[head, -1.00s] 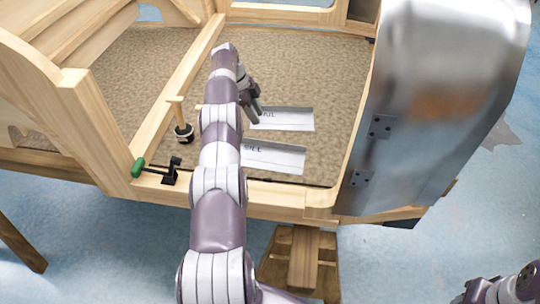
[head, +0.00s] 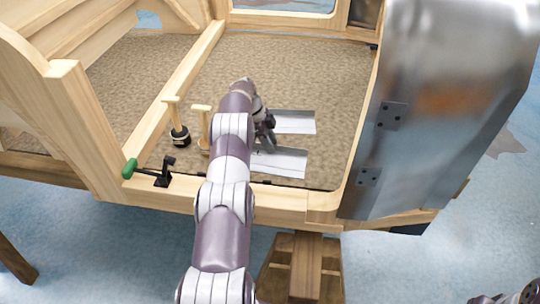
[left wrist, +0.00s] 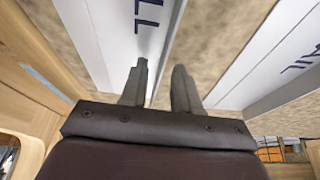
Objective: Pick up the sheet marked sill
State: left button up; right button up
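The sheet marked SILL (head: 285,162) is a pale, flat panel with a grey edge strip, lying on the brown floor of the wooden frame near its front rail. In the left wrist view the sheet (left wrist: 112,30) is at the upper left, with only "ILL" readable. My left gripper (left wrist: 160,80) is open and empty. It also shows in the head view (head: 269,134), over the side of the SILL sheet farther from the front rail. In the wrist view the sheet's grey edge runs between the fingers; whether they touch it I cannot tell.
A second pale sheet (head: 298,122) lies just behind, its letters ending in "AIL" in the wrist view (left wrist: 275,60). Wooden-handled tools (head: 178,125) and a green-handled clamp (head: 150,172) stand left of my arm. A tall metal panel (head: 430,110) bounds the right side.

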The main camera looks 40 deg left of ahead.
pick_arm(q)
grip_shut()
